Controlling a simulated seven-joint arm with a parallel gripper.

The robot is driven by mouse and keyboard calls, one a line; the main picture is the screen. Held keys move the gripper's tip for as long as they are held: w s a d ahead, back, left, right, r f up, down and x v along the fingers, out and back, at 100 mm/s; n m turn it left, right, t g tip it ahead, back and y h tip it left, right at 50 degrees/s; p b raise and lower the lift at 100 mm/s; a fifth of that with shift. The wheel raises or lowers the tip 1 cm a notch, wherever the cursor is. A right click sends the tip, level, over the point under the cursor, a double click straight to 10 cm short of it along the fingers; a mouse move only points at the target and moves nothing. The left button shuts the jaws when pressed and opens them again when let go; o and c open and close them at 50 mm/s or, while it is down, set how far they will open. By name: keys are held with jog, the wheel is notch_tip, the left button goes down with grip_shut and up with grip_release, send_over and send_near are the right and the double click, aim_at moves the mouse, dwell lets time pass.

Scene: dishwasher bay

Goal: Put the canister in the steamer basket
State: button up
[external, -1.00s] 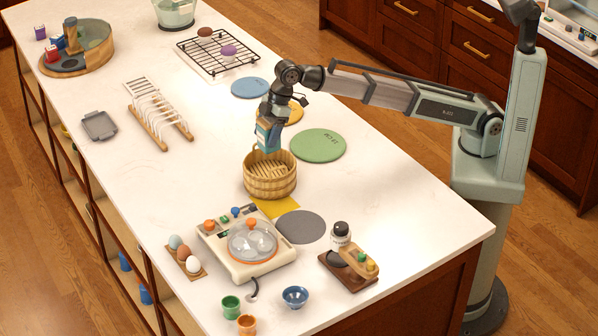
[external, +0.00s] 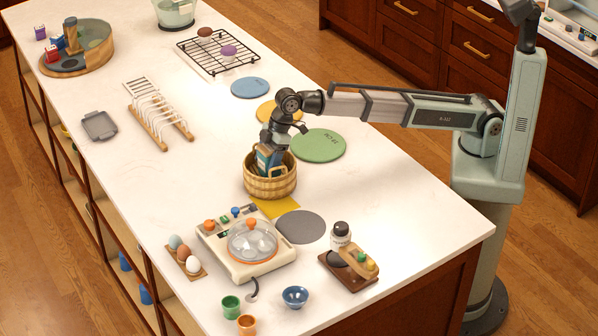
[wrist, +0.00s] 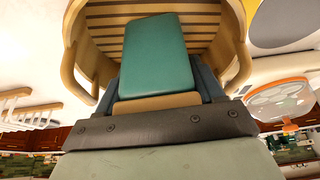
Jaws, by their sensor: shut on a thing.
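My gripper (external: 270,148) is shut on the canister from above, at the basket's opening. Whether the canister touches the basket floor I cannot tell.
A yellow mat (external: 277,207) and a grey round mat (external: 300,227) lie in front of the basket. A green round mat (external: 318,145) is behind right. An egg cooker (external: 248,245) with a clear lid stands in front.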

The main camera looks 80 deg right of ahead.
jog(key=shift+f, duration=0.1)
jog(key=o, duration=1.2)
jog(key=v, duration=1.2)
